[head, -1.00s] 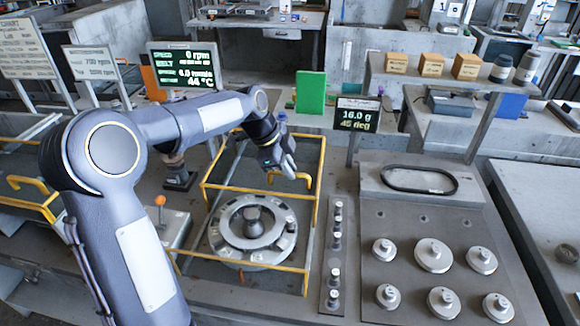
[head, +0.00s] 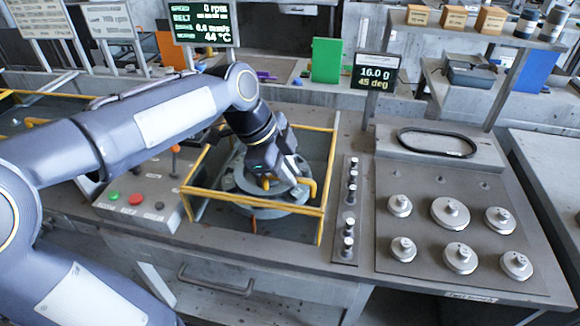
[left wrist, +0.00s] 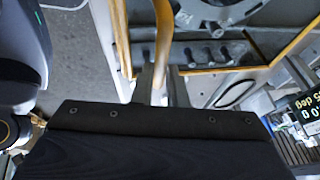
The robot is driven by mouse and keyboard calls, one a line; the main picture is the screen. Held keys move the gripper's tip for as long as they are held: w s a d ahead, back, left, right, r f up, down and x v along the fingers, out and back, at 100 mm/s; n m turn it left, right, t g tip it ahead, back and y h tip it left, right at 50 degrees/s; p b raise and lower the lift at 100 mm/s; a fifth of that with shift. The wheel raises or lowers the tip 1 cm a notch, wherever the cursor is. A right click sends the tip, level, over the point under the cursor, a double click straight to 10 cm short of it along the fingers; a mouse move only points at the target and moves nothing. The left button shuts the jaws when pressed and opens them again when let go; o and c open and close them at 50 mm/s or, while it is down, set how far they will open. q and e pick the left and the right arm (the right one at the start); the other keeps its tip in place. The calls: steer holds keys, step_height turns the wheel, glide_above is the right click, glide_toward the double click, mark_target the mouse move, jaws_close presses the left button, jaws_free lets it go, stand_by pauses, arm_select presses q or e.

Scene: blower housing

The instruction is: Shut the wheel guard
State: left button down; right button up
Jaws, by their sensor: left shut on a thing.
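The wheel guard (head: 212,196) is a yellow-barred frame with clear panels around the round grey wheel (head: 262,206). Its front bars lie close together across the near side. I cannot tell whether the guard is fully seated. My left gripper (head: 282,178) reaches over the guard from the left, near its yellow handle (head: 313,190). In the left wrist view the fingers (left wrist: 161,84) are shut on the yellow handle bar (left wrist: 163,38). The arm and gripper hide part of the wheel and guard. My right gripper is not in view.
A control box (head: 143,203) with green and red buttons stands left of the guard. A strip of small posts (head: 349,215) and a plate with several metal weights (head: 450,213) lie to the right. A display (head: 374,72) stands behind.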

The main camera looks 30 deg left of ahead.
arm_select(q)
steer(key=shift+s+d, duration=0.1)
steer(key=shift+s, duration=0.05)
steer(key=c, duration=1.5)
jaws_free()
steer(key=shift+s, duration=0.15)
steer(key=shift+o, duration=0.2)
steer(key=v, duration=0.7)
steer(key=shift+r, duration=0.35)
steer(key=s+d+f+n+t, duration=0.2)
steer(key=s+d+f+n, duration=0.1)
steer(key=s+f+n, duration=1.1)
steer(key=n, duration=0.3)
steer(key=shift+s+d+f, duration=0.15)
steer(key=shift+d+f, duration=0.05)
steer(key=shift+f, duration=0.2)
